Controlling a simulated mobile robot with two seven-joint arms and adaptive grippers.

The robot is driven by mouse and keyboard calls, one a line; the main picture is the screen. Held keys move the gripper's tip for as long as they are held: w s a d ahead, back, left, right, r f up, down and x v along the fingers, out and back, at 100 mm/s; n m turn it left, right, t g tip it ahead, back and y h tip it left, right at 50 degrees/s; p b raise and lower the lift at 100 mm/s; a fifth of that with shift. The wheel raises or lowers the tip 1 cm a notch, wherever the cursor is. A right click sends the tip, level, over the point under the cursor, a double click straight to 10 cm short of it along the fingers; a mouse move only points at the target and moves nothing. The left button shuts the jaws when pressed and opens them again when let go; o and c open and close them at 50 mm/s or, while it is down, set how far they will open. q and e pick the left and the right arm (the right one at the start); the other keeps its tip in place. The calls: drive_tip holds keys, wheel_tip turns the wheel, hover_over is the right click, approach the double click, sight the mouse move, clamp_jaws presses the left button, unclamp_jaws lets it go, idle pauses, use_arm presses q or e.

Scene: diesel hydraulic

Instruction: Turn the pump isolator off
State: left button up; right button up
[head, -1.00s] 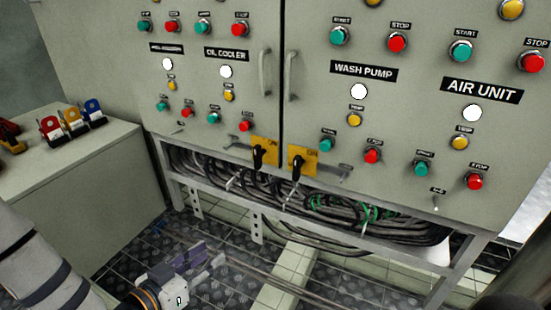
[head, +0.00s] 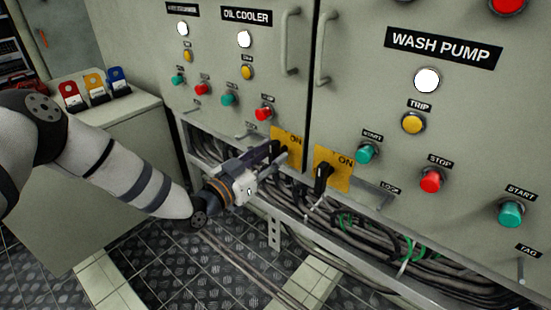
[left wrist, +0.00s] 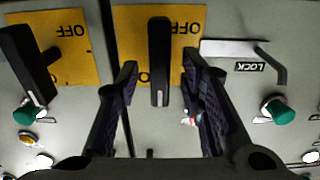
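Two yellow isolator plates with black handles sit at the bottom of the grey cabinet doors. The left isolator (head: 291,140) reads ON at its top right; its handle is hidden by my gripper in the head view. The right isolator (head: 338,164) also reads ON, and its handle stands vertical. My left gripper (head: 275,154) is at the left isolator. In the left wrist view, which is upside down, the open left gripper (left wrist: 160,72) has one finger each side of that isolator's upright handle (left wrist: 159,60), with gaps on both sides. My right gripper is not in view.
Pull handles (head: 290,42) stand out above the isolators. Start and stop buttons (head: 432,181) are close by on the doors. A cable tray (head: 330,228) runs below. A low grey cabinet (head: 120,140) with coloured padlock-like tags (head: 94,86) stands at left.

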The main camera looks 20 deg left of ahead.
use_arm(q)
drive_tip(key=shift+x, duration=0.85)
drive_tip(key=shift+c, duration=0.6)
clamp_jaws()
